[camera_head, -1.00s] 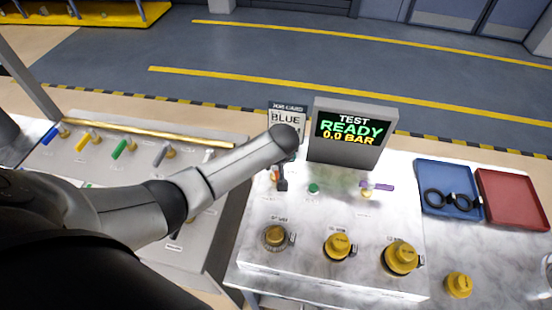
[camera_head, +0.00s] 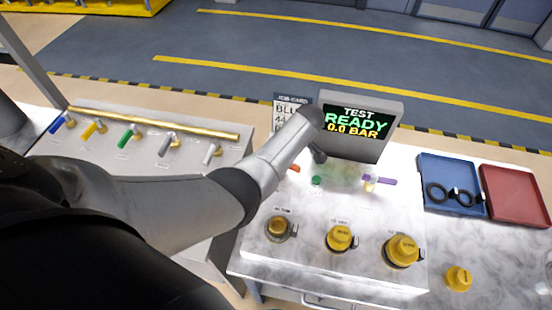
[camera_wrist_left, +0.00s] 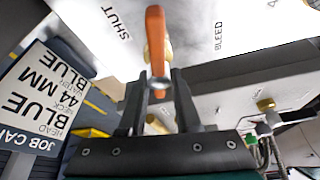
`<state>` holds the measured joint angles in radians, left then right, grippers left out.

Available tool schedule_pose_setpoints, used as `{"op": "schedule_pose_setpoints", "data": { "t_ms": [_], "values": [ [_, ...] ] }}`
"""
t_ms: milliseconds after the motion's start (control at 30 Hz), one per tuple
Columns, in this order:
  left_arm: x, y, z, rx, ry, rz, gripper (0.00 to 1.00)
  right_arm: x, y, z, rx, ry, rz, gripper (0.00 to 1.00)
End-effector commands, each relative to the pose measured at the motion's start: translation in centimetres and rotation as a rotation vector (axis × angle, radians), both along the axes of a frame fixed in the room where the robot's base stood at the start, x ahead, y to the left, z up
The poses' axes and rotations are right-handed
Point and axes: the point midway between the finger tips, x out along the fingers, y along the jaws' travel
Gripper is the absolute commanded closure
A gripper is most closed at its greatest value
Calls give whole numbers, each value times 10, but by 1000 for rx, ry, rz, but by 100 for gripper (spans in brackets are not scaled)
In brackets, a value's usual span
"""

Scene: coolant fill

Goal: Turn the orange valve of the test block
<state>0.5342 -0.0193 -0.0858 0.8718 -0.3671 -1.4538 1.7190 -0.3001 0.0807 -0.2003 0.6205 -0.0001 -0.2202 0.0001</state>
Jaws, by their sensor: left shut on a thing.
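The orange valve (camera_wrist_left: 155,35) shows in the left wrist view as an orange handle over a brass body. It runs up between the two fingers of my left gripper (camera_wrist_left: 158,82), which is shut on it. The word SHUT is printed left of the handle and BLEED to its right. In the head view a small part of the orange valve (camera_head: 293,169) shows beside my left arm, which hides the rest. My left gripper (camera_head: 319,157) is mostly hidden there behind its wrist, low over the white test block (camera_head: 350,275). My right gripper is not in view.
The test screen (camera_head: 358,125) stands behind, reading READY 0.0 BAR. Several yellow caps line the front. Blue (camera_head: 436,170) and red (camera_head: 518,197) trays lie right.

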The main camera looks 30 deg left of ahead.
Motion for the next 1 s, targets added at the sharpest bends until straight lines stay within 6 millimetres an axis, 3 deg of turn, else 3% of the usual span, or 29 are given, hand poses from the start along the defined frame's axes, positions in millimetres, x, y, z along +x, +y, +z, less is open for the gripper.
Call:
{"op": "schedule_pose_setpoints", "data": {
  "t_ms": [400,1000],
  "values": [
    [-4,-1,-2,-2,4,218,100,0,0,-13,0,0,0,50],
    [-4,-2,-1,-3,3,257,100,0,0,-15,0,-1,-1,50]
  ]
}}
